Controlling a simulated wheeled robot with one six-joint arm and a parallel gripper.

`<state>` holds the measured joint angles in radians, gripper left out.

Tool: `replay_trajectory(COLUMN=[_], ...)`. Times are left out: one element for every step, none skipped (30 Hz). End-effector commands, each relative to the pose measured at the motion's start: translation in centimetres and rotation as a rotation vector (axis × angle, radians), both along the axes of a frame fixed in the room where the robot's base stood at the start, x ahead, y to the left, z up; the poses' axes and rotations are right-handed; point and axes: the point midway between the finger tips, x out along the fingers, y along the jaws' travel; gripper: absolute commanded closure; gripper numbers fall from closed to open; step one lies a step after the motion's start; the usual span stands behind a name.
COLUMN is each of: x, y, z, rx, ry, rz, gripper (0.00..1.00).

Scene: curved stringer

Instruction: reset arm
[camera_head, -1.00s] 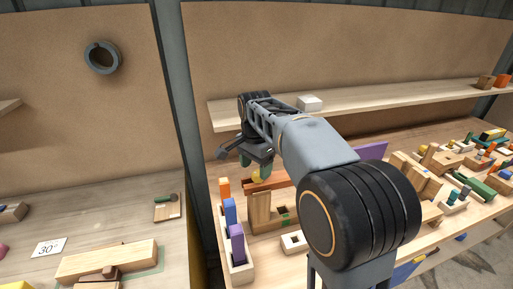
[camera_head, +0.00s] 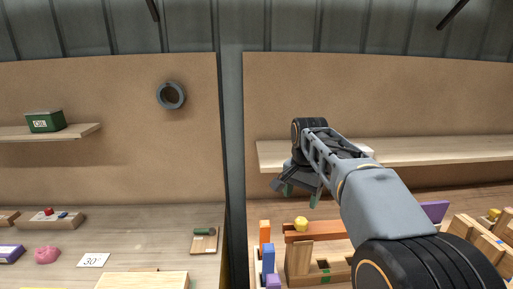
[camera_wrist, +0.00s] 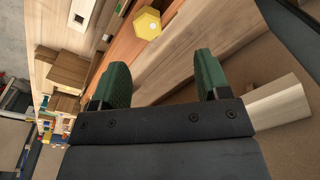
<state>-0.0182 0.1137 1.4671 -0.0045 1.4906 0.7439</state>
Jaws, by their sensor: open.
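My gripper (camera_head: 301,190) hangs in the air over the back of the right workbench, in front of the shelf. In the wrist view my gripper (camera_wrist: 163,80) has its two green fingers wide apart with nothing between them. A yellow hexagonal piece (camera_wrist: 148,24) lies beyond the fingertips in the wrist view. In the head view the yellow piece (camera_head: 301,223) sits on a reddish-brown wooden bar (camera_head: 325,234), below my gripper. My arm covers part of the shelf and bench.
A wooden shelf (camera_head: 440,152) runs along the back wall close behind my gripper. Orange (camera_head: 265,232) and blue (camera_head: 268,259) blocks stand at the bench's left. A dark post (camera_head: 232,140) separates the two benches. A green oil box (camera_head: 45,121) stands on the left shelf.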

Motion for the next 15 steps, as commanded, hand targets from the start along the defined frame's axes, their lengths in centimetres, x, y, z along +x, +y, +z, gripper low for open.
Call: replay_trajectory(x=[-0.7, -1.2, -2.0, -2.7, -3.4, -4.4, -5.2, -6.0, -7.2, -8.1, -8.9, -10.1, -11.0, -11.8, -12.9], y=[0.0, 0.0, -0.1, -0.1, -0.1, -0.2, -0.2, -0.2, -0.3, -0.3, -0.3, -0.4, -0.4, -0.4, -0.4], z=[-1.6, -2.3, -3.3, -4.0, -4.7, -5.6, -6.2, -6.8, -7.6, -8.3, -8.8, -9.6, -10.2, -10.7, -11.3], rx=[-0.007, -0.012, -0.019, -0.026, -0.033, -0.043, -0.05, -0.059, -0.07, -0.078, -0.086, -0.097, -0.104, -0.11, -0.119], ry=[-0.012, -0.025, -0.043, -0.057, -0.07, -0.087, -0.1, -0.113, -0.128, -0.14, -0.151, -0.165, -0.173, -0.182, -0.193], rz=[0.095, 0.154, 0.228, 0.281, 0.332, 0.395, 0.439, 0.481, 0.533, 0.569, 0.602, 0.64, 0.666, 0.687, 0.709], gripper=[0.31, 0.31, 0.31, 0.31, 0.31, 0.31, 0.31, 0.31, 0.31, 0.31, 0.31, 0.31, 0.31, 0.31, 0.31])
